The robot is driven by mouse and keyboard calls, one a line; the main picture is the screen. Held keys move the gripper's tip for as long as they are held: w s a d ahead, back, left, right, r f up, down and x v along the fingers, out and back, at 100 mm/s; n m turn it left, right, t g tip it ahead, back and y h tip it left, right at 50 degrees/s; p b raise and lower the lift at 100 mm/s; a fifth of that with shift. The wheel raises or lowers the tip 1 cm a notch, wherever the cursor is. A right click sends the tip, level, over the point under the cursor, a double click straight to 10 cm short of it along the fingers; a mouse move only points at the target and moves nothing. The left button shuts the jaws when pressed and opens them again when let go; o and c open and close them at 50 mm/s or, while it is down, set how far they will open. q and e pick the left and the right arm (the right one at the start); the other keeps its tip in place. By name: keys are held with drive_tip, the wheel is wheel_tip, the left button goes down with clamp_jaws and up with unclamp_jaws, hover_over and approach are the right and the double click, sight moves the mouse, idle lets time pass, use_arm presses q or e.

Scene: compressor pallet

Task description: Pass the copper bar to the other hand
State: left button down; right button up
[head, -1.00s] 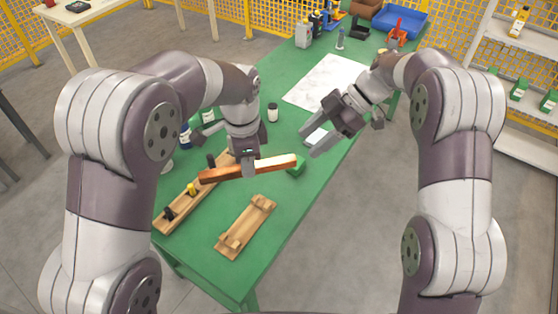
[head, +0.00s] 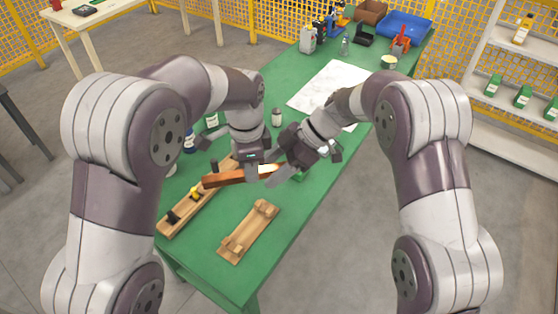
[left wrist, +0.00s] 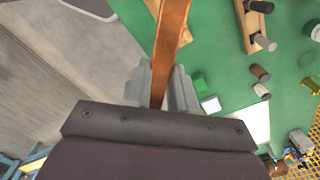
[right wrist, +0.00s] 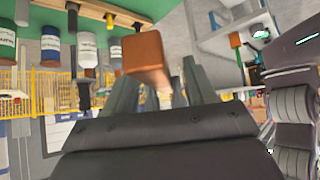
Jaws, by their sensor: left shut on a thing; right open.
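The copper bar (head: 222,179) is a long orange-brown bar held level above the green table. My left gripper (head: 251,172) is shut on it; in the left wrist view the bar (left wrist: 170,40) runs out from between the fingers (left wrist: 160,88). My right gripper (head: 277,172) is open at the bar's right end. In the right wrist view the bar's end face (right wrist: 145,52) shows large, close in front of the open fingers (right wrist: 160,88). I cannot tell whether they touch it.
A wooden rack (head: 182,215) with dark and yellow pegs lies on the green table (head: 200,262) at left. A wooden cradle (head: 248,232) lies at the front. Bottles stand behind the left gripper. A white sheet (head: 318,85) covers part of the table farther back.

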clamp_jaws()
use_arm(q)
drive_tip(key=c, duration=0.8)
unclamp_jaws()
drive_tip(key=shift+c, duration=0.2)
use_arm(e)
drive_tip(key=shift+r, duration=0.1)
use_arm(q)
drive_tip(key=shift+w+a+r, duration=0.1)
drive_tip(key=shift+a+r, duration=0.1)
drive_tip(key=shift+r, duration=0.15)
drive_tip(key=a+r+n+t+h, duration=0.1)
drive_tip(key=a+r+n+t, duration=0.2)
drive_tip(key=a+r, duration=0.35)
use_arm(e)
drive_tip(key=shift+s+a, duration=0.1)
drive_tip(key=shift+a, duration=0.05)
use_arm(q)
drive_tip(key=s+a+f+n, duration=0.2)
drive_tip(key=s+f+n, duration=0.3)
drive_tip(key=s+n, duration=0.1)
drive_tip(key=s+a+f+n+g+y, duration=0.1)
drive_tip(key=s+a+f+n, duration=0.1)
drive_tip(key=s+f+n, duration=0.4)
drive_tip(key=s, duration=0.3)
drive_tip(key=shift+s+a+g, duration=0.2)
drive_tip(key=shift+a+g, duration=0.1)
drive_tip(key=shift+a, duration=0.1)
